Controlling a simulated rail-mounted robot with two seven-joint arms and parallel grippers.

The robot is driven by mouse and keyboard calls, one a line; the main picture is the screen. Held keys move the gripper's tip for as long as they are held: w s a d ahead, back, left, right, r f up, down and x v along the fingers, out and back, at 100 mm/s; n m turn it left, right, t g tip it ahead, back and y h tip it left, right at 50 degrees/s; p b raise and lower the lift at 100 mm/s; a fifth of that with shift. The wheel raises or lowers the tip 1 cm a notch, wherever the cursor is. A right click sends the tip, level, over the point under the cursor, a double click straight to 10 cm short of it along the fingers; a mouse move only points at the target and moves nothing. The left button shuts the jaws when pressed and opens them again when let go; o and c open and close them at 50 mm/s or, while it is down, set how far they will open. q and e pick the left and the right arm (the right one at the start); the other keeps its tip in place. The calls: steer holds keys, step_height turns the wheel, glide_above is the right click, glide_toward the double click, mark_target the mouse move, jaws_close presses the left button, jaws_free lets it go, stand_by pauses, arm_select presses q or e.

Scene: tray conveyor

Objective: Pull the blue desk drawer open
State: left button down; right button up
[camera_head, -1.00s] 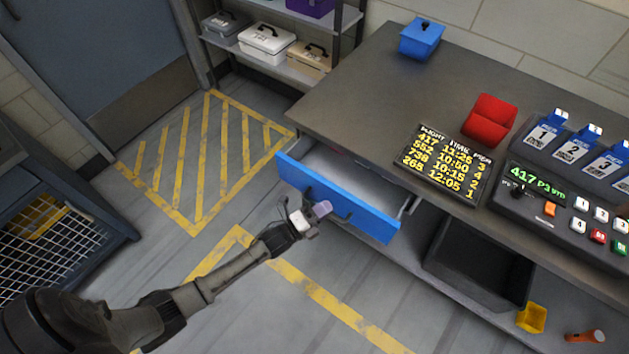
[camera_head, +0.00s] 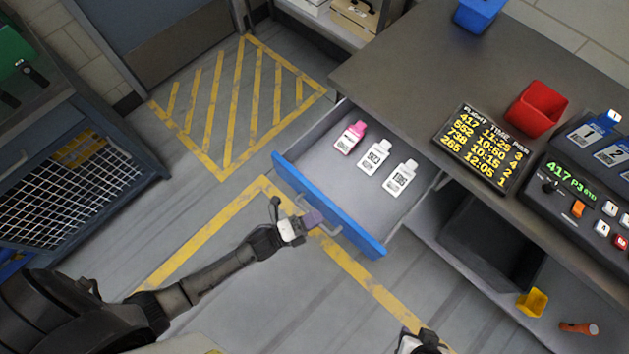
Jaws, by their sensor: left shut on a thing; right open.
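The blue desk drawer (camera_head: 352,232) stands well out from the desk, and its grey inside shows. A pink bottle (camera_head: 350,137) and two white bottles (camera_head: 374,156) (camera_head: 400,178) lie in it. My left gripper (camera_head: 313,220) is at the handle (camera_head: 331,232) on the drawer's blue front and is shut on it; the fingers partly hide the handle. Part of my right gripper (camera_head: 421,345) shows at the bottom edge; its fingertips are hard to make out.
The desk top (camera_head: 400,75) holds a blue box (camera_head: 478,14), a red bin (camera_head: 536,108), a flight board (camera_head: 484,147) and a control panel (camera_head: 585,200). A dark bin (camera_head: 490,240) stands on the shelf below. Floor in front of the drawer is clear.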

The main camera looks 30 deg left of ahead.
stand_by(0.3)
arm_select(q)
steer(key=c, duration=1.5)
jaws_free()
steer(key=shift+o, duration=0.2)
steer(key=shift+s, duration=0.1)
steer(key=v, duration=1.3)
steer(key=shift+s+a+p, duration=0.25)
steer(key=shift+s+p, duration=0.05)
steer(key=shift+p, duration=0.05)
